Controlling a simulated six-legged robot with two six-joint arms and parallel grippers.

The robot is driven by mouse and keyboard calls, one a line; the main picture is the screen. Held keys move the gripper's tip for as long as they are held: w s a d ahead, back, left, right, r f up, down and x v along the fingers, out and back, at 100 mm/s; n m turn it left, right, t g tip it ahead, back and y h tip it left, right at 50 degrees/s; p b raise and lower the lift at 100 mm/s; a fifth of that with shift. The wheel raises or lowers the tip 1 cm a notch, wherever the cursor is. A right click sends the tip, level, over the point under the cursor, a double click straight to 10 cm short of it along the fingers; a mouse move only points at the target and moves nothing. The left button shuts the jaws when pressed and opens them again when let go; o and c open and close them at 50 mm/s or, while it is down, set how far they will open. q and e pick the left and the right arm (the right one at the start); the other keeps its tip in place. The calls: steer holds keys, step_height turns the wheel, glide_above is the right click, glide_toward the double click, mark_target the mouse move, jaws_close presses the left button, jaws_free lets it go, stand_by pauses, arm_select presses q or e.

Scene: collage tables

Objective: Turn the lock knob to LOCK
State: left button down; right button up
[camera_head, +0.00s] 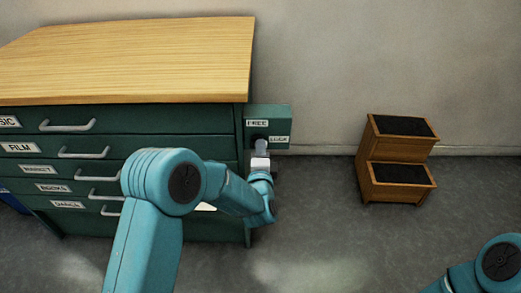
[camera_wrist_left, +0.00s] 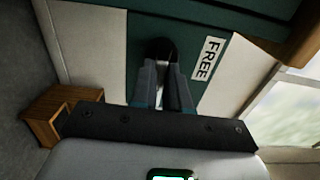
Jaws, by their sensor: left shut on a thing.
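The lock panel (camera_head: 281,113) is a green plate on the right side of the cabinet. It bears a FREE label (camera_head: 257,123) above and a LOCK label (camera_head: 279,140) lower right. The dark lock knob (camera_wrist_left: 160,46) shows between the fingertips in the left wrist view, beside the FREE label (camera_wrist_left: 208,59). My left gripper (camera_head: 261,150) is shut on the knob, its fingers pointing at the panel. The fingers cover much of the knob, so which way it points cannot be told. My right gripper is out of view; only part of that arm shows lower right.
The green cabinet (camera_head: 150,119) has a wooden top (camera_head: 130,60) and several labelled drawers with handles. A wooden step stool (camera_head: 401,150) with dark treads stands at the right by the wall. The grey floor between the cabinet and the stool is clear.

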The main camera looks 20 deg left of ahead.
arm_select(q)
steer(key=c, duration=1.1)
jaws_free()
steer(key=p+v, duration=0.1)
steer(key=v, duration=1.5)
steer(key=shift+s, duration=0.2)
